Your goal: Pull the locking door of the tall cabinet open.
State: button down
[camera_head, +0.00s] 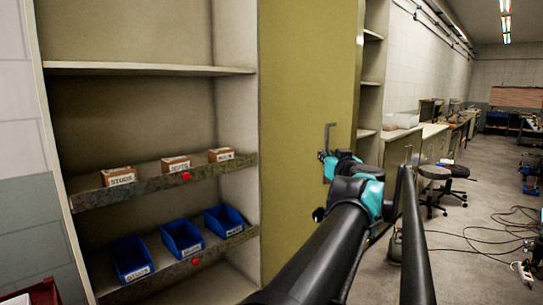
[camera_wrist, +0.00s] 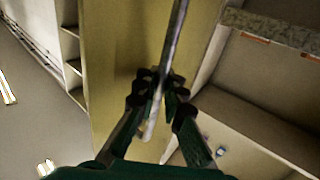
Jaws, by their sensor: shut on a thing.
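The tall cabinet's door is an olive-yellow panel (camera_head: 308,75), also in the wrist view (camera_wrist: 108,75). Its handle (camera_head: 328,132) is an upright grey metal bar near the door's right side in the head view. My gripper (camera_head: 328,160) is at that handle, its tips partly hidden by my wrist. In the wrist view, my gripper (camera_wrist: 160,92) is shut around the long handle bar (camera_wrist: 177,40), which runs between the fingers. I cannot tell how far the door stands from its frame.
Left of the door, open shelves (camera_head: 150,69) hold small labelled boxes (camera_head: 176,164) and blue bins (camera_head: 182,238). More shelves (camera_head: 372,82) show right of the door. Farther right are a counter (camera_head: 405,133), stools (camera_head: 436,172) and cables (camera_head: 490,235) on the floor.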

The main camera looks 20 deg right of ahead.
jog(key=c, duration=1.9)
grip_release()
jog(key=shift+s, duration=0.1)
jog(key=s+a, duration=0.1)
jog(key=s, duration=1)
jog(key=shift+s+a, duration=0.3)
jog(key=shift+s, duration=0.1)
